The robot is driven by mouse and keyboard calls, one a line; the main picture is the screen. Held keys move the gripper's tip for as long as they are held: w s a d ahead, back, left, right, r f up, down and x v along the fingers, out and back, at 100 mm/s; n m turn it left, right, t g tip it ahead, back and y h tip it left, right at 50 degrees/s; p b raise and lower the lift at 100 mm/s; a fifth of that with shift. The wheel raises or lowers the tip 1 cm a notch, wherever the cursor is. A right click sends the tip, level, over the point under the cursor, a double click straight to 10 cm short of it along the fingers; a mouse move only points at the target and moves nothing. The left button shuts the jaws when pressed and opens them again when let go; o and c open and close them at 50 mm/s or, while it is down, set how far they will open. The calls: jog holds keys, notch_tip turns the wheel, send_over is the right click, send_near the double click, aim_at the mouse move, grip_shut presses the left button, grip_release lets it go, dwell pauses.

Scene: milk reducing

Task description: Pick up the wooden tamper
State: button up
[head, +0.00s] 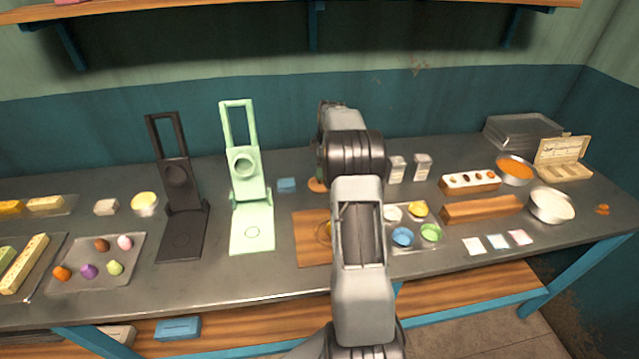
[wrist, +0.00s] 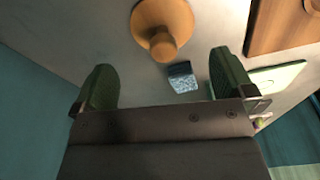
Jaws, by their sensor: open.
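The wooden tamper (wrist: 160,18) shows in the wrist view as a round light-wood disc with a knob handle, at the top middle. It lies ahead of my open gripper (wrist: 164,72), roughly centred between the two green fingers and apart from them. Nothing is between the fingers on the tamper. In the head view only a sliver of the tamper (head: 316,185) shows on the metal table. My arm hides the rest of it and most of the gripper.
A small blue block (wrist: 183,78) lies close to the tamper, near the right finger. A mint green press (head: 250,205) and a black press (head: 181,230) stand to the left. A wooden board (head: 308,226) lies in front of the tamper. A tray of coloured pieces (head: 415,243) is at right.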

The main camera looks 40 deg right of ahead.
jog(key=shift+w+a+f+p, duration=0.1)
jog(key=shift+a+f+p, duration=0.1)
jog(key=shift+f, duration=0.9)
jog(key=shift+w+a+f+p, duration=0.1)
jog(key=shift+a+f+p, duration=0.05)
jog(key=shift+f, duration=1)
jog(key=shift+w+a+f+p, duration=0.1)
jog(key=shift+a+f+p, duration=0.1)
jog(key=shift+f, duration=0.9)
jog(key=shift+c, duration=0.2)
jog(key=c, duration=0.6)
jog(key=shift+r, duration=0.1)
